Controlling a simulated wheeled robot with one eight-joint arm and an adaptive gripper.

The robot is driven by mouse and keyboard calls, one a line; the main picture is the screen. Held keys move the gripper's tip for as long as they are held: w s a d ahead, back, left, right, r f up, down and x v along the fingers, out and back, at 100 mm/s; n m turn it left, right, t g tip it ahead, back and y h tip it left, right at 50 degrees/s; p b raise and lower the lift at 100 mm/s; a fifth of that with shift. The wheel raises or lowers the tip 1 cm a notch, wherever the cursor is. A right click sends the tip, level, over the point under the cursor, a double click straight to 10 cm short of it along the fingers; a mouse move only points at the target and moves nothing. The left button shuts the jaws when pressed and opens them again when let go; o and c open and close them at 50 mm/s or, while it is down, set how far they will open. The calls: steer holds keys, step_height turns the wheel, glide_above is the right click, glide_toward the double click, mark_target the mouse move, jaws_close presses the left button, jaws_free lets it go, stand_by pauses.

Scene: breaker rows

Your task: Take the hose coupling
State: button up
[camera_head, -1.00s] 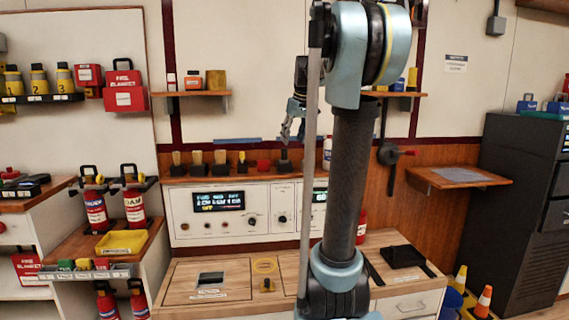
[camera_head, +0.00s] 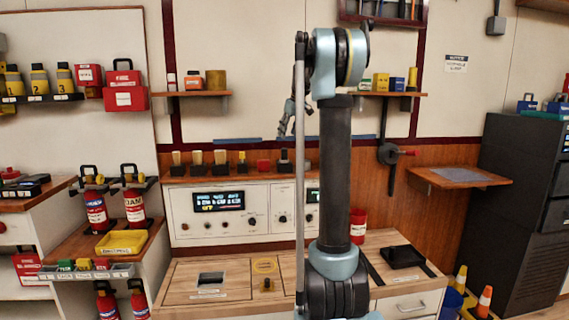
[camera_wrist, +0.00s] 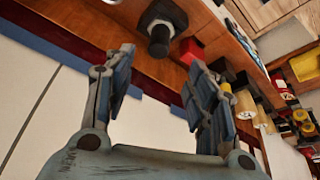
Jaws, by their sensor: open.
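A dark upright fitting with a pale square base (camera_head: 284,163), which looks like the hose coupling, stands on the wooden ledge above the control panel. It also shows at the top of the wrist view (camera_wrist: 161,28), with its black round end facing the camera. My gripper (camera_head: 290,124) is above this ledge in the head view, partly behind my arm. In the wrist view my gripper (camera_wrist: 160,68) is open and empty, its two fingers spread. The fitting is beyond the fingertips, roughly in line with the gap, and apart from them.
A red block (camera_head: 263,165) stands just left of the fitting, and several yellow-and-black pieces (camera_head: 196,164) line the ledge farther left. Wall shelves (camera_head: 205,94) are above. The desk (camera_head: 225,275) below holds a black tray (camera_head: 403,257).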

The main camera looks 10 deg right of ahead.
mark_target(284, 151)
steer(key=x, duration=1.1)
steer(key=shift+d+f, duration=0.15)
steer(key=shift+f, duration=0.05)
jaws_close()
